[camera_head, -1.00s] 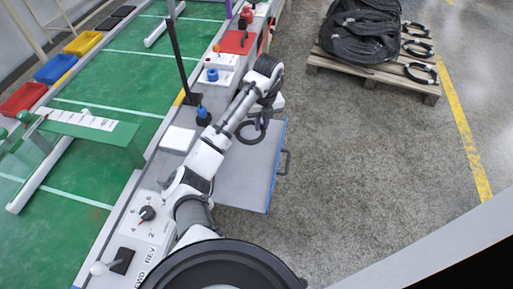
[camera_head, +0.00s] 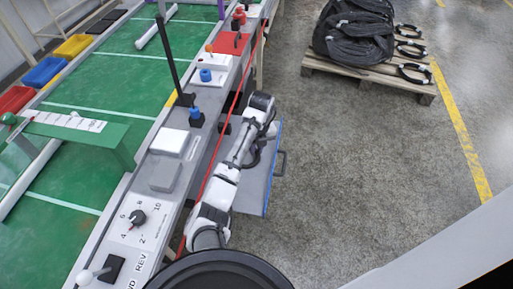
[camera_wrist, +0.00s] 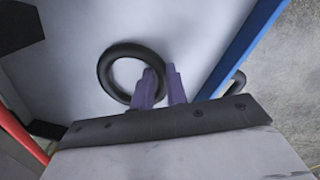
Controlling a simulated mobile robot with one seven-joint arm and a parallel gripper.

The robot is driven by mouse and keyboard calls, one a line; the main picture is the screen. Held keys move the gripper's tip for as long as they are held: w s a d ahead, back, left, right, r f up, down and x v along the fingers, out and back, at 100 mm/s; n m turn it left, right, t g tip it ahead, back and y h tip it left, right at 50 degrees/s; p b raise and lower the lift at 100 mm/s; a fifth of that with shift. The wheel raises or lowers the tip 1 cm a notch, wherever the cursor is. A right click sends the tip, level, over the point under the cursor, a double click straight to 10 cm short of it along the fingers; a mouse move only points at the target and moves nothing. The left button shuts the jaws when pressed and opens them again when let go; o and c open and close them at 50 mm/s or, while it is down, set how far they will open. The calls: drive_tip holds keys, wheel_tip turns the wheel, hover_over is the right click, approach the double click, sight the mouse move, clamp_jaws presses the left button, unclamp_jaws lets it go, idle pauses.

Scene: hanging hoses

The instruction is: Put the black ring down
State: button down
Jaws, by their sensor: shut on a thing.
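The black ring (camera_wrist: 104,77) shows in the wrist view over a flat grey panel. My gripper (camera_wrist: 161,82) has two purple fingers at the ring's right side. The fingers are shut on the ring's rim, with the left finger overlapping the ring's opening. Whether the ring touches the panel below cannot be told. In the head view my gripper's fingers are hidden behind the arm, and the ring cannot be made out clearly there.
The grey panel (camera_head: 249,193) has a blue edge (camera_wrist: 240,47) and a dark handle (camera_head: 281,162). A red hose (camera_head: 219,143) runs along the bench side. The green-topped bench (camera_head: 110,75) is on the left. A pallet (camera_head: 350,74) with black hoses stands at the back right.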

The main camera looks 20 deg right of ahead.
drive_tip(key=c, duration=1.4)
unclamp_jaws()
wheel_tip(320, 180, up, 12)
drive_tip(key=p, duration=0.2)
drive_tip(key=shift+d+p, duration=0.4)
drive_tip(key=shift+d, duration=0.05)
